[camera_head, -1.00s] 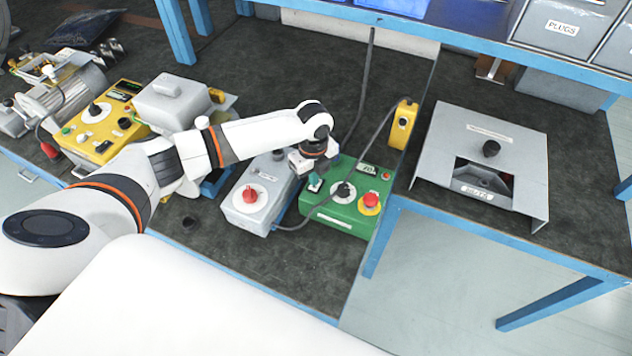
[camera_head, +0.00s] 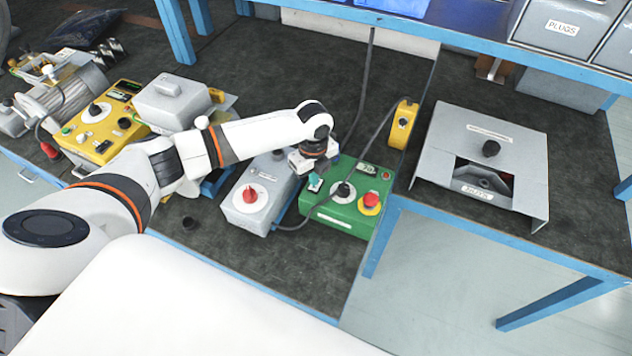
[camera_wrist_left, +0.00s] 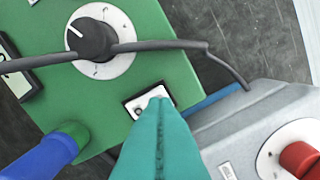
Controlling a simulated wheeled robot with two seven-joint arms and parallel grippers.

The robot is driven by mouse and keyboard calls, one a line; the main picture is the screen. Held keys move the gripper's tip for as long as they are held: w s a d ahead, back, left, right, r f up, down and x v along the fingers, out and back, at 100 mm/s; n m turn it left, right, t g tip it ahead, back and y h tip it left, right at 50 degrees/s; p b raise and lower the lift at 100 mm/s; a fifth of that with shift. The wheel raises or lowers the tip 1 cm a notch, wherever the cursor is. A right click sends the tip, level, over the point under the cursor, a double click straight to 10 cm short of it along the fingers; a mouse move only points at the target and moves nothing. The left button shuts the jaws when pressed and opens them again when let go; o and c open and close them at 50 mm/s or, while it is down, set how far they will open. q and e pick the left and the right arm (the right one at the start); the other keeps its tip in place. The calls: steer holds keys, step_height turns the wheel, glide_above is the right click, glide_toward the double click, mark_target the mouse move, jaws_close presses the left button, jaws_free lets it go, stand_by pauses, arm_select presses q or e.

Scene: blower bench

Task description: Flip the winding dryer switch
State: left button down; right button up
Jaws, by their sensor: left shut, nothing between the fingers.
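A green control box (camera_head: 322,226) stands on the dark bench; its front label is too small to read. A small switch with a white plate (camera_wrist_left: 135,104) is on its top, partly covered by teal fingertips in the left wrist view. My left gripper (camera_head: 315,184) points down over the left part of the green box, shut and empty. Its teal tips (camera_wrist_left: 158,108) are at the switch; I cannot tell whether they touch it. The switch is hidden in the head view. The box also carries a black dial (camera_wrist_left: 90,38) and a red stop button (camera_head: 371,200). My right gripper is out of view.
A grey box with a red knob (camera_head: 250,195) stands close left. A black cable (camera_wrist_left: 160,46) crosses the green box. A yellow switch box (camera_head: 403,125) is behind, a yellow panel (camera_head: 100,130) far left, and a grey-hooded unit (camera_head: 450,150) right.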

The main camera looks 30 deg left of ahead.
arm_select(q)
steer(key=shift+f+b, duration=0.45)
steer(key=shift+f, duration=0.45)
stand_by(0.3)
step_height(320, 180, up, 7)
steer(key=p, duration=0.7)
steer(key=shift+r, duration=0.1)
stand_by(0.4)
